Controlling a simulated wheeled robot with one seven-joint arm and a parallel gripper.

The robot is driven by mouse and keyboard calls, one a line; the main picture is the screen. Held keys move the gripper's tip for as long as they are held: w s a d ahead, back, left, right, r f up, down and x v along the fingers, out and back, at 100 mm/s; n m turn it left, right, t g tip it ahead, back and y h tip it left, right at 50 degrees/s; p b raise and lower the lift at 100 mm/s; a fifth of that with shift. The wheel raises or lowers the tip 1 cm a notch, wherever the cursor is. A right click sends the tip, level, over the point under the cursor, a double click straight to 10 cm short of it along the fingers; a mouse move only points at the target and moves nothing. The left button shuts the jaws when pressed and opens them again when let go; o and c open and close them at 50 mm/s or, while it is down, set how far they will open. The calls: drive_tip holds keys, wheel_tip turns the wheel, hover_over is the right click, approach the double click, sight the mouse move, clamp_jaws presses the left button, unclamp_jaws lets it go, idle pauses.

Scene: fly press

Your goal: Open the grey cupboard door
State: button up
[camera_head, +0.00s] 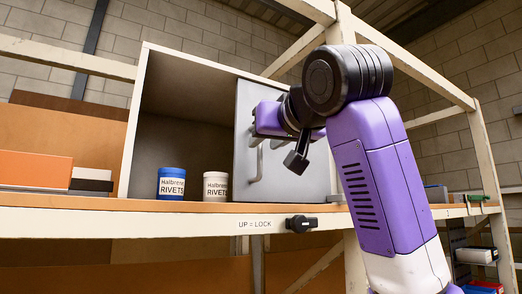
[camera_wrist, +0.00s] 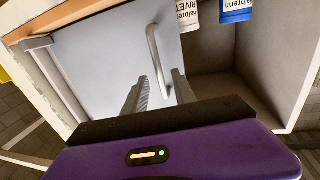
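The grey cupboard door (camera_head: 305,178) covers the right part of the pale cupboard (camera_head: 138,110), and the left part stands open. A pale bar handle (camera_head: 257,165) runs upright on the door near its left edge. The wrist view, turned over, shows the door (camera_wrist: 100,45) and its handle (camera_wrist: 154,50) close up. My gripper (camera_wrist: 159,77) is open, with its two grey fingers apart. The lower end of the handle appears between them in that view; I cannot tell whether they touch it. In the head view my arm hides part of the door and the fingertips are hard to make out.
A black knob (camera_head: 301,223) sits on the shelf front beside an "UP = LOCK" label (camera_head: 254,224). An orange box (camera_head: 36,170) lies on the shelf at left. Frame posts stand at right.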

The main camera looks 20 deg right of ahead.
drive_tip(key=s, duration=0.3)
drive_tip(key=shift+s+d+b, duration=0.15)
drive_tip(key=shift+s+b, duration=0.2)
